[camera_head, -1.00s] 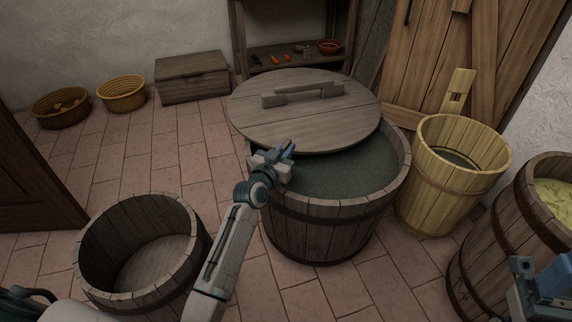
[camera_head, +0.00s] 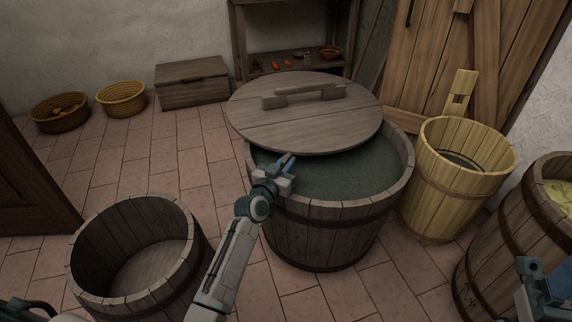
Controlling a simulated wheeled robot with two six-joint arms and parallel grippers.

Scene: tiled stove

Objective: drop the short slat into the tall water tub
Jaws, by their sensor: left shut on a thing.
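A large dark staved tub (camera_head: 322,228) full of dark water (camera_head: 345,172) stands at the centre of the head view. A round wooden lid (camera_head: 300,118) with a bar handle covers its back left part, leaving the front right water open. My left gripper (camera_head: 287,163) is at the tub's front left, over the rim area just in front of the lid's edge. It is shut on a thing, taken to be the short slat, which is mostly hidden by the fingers. My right gripper (camera_head: 546,285) shows only partly at the lower right; its jaws are unclear.
An open, empty-looking tub (camera_head: 90,245) stands at the lower left. A pale tub (camera_head: 448,195) with a tall stave and a dark barrel (camera_head: 512,240) stand right. Two baskets (camera_head: 60,112), a chest (camera_head: 192,85) and a shelf (camera_head: 290,65) line the back. Tiled floor is free at left.

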